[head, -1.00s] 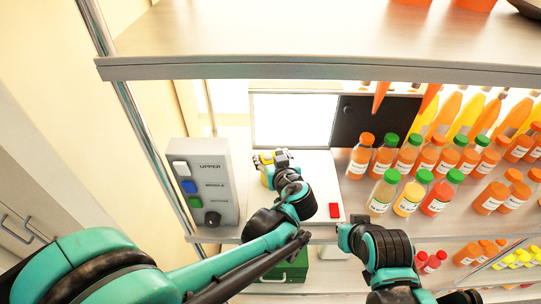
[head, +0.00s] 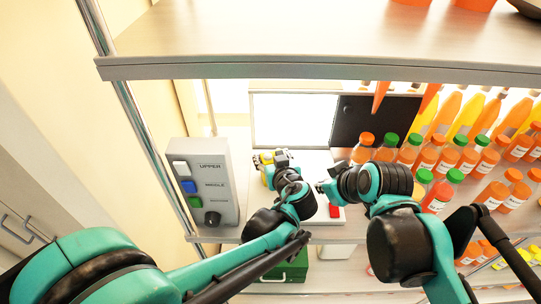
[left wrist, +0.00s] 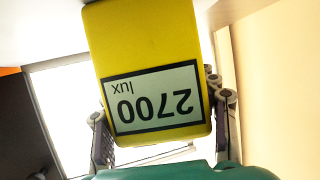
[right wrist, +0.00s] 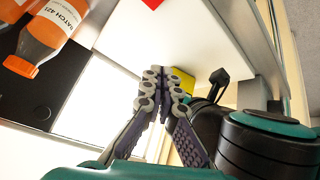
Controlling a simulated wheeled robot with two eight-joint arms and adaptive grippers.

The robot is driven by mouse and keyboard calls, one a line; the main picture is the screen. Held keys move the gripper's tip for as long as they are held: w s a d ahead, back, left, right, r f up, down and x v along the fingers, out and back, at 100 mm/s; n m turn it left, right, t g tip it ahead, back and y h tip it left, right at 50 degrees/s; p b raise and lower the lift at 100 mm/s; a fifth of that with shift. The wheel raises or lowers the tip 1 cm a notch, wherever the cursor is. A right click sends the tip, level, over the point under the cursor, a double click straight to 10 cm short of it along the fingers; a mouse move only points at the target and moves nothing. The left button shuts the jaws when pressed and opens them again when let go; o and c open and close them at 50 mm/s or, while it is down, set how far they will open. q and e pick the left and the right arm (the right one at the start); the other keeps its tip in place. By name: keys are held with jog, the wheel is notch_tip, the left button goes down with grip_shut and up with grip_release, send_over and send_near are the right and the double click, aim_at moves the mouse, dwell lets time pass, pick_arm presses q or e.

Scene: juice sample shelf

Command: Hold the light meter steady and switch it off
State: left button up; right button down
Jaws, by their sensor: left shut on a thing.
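The yellow light meter (head: 264,159) is held up in front of the bright panel by my left gripper (head: 275,163). In the left wrist view the meter (left wrist: 148,40) fills the middle, its display reading 2700 lux upside down, with a finger on each side. Its switch cannot be made out. My right gripper (head: 321,187) is to the right of the meter and a little lower, apart from it. In the right wrist view its fingertips (right wrist: 163,78) are close together with nothing seen between them. A yellow part of the meter (right wrist: 184,79) shows just behind them.
A grey box (head: 209,180) with coloured buttons and a knob stands at the left. Several juice bottles (head: 437,192) crowd the right. A red block (head: 334,211) is on the white board below my right gripper. An upper shelf (head: 300,68) overhangs.

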aim_at(280, 154)
jog(key=w+a+r+n+y, duration=0.4)
jog(key=w+a+r+n, duration=0.6)
jog(key=w+r+n, duration=0.15)
jog(key=shift+m, duration=0.35)
jog(key=shift+s+d+f, duration=0.1)
jog(key=shift+f, duration=1.95)
jog(key=shift+s+f, duration=0.1)
jog(key=shift+f, duration=1.9)
jog(key=shift+f, duration=0.15)
jog(key=shift+f, duration=0.3)
jog(key=shift+f, duration=0.25)
jog(key=shift+r, duration=0.75)
